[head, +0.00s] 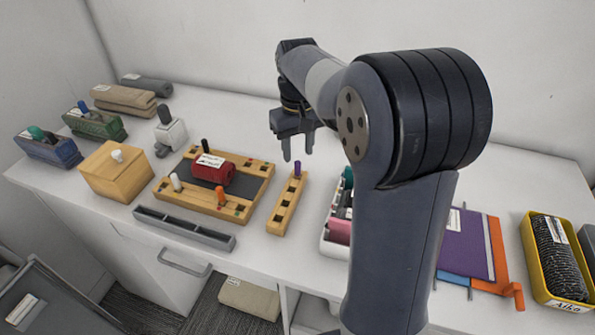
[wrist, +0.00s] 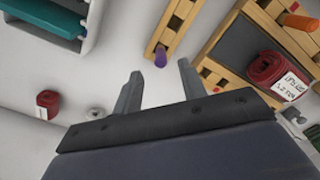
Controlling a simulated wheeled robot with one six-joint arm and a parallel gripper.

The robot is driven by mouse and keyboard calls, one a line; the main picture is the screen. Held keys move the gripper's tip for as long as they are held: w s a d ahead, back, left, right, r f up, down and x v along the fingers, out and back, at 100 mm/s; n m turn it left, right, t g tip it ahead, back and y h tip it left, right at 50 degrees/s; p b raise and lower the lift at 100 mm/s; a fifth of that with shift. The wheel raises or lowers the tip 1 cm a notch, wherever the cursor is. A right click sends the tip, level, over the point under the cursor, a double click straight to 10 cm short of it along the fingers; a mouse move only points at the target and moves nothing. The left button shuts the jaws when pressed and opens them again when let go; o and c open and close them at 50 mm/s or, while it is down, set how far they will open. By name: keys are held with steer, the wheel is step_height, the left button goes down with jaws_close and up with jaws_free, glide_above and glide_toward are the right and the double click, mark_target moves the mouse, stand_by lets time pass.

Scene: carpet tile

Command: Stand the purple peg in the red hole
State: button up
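The purple peg (head: 297,168) stands upright at the far end of a narrow wooden rack (head: 281,212); its top also shows in the wrist view (wrist: 161,56). My gripper (head: 298,155) is open and empty, pointing down above that end of the rack. In the wrist view its two fingers (wrist: 160,70) are apart, with the peg seen just beyond the gap between them. The wooden peg board (head: 255,188) lies left of the rack, with black, white and orange pegs standing in it. I cannot make out which hole is red.
A red labelled roll (head: 212,170) rests on the board's dark middle. A grey trough (head: 184,228) lies in front, a wooden box (head: 116,172) to the left. A white bin (head: 329,240) with several items stands right of the rack.

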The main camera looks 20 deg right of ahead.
mark_target(298, 162)
steer(key=shift+s+f, duration=0.1)
steer(key=shift+f, duration=3)
steer(key=shift+c, duration=0.5)
jaws_close()
